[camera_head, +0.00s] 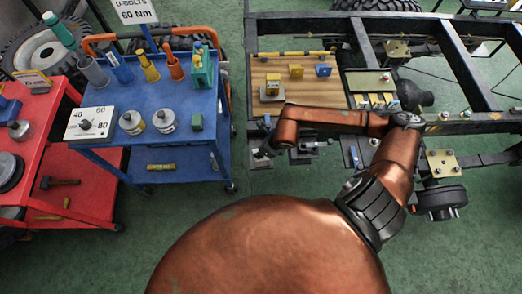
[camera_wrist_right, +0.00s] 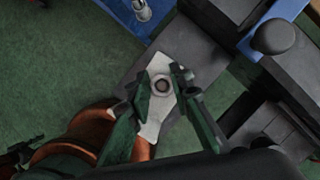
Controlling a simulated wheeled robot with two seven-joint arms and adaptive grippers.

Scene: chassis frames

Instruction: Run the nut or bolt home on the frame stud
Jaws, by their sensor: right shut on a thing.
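My right gripper (camera_wrist_right: 163,87) is shut, with a small round metal piece that looks like a nut (camera_wrist_right: 162,86) between its green fingertips. The piece sits over a pale metal plate (camera_wrist_right: 150,128); I cannot tell whether it touches the plate or is on a stud. In the head view my right arm reaches left across the near edge of the black chassis frame (camera_head: 470,125). There the right gripper (camera_head: 262,153) is small and dark at the frame's left end, and its piece cannot be made out. My left gripper is in neither view.
A blue cart (camera_head: 160,95) with several coloured tools and jars stands left of the frame. A red cart (camera_head: 28,185) is farther left. A wooden board (camera_head: 290,105) with small blocks lies on the frame. Green floor is clear in front of the blue cart.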

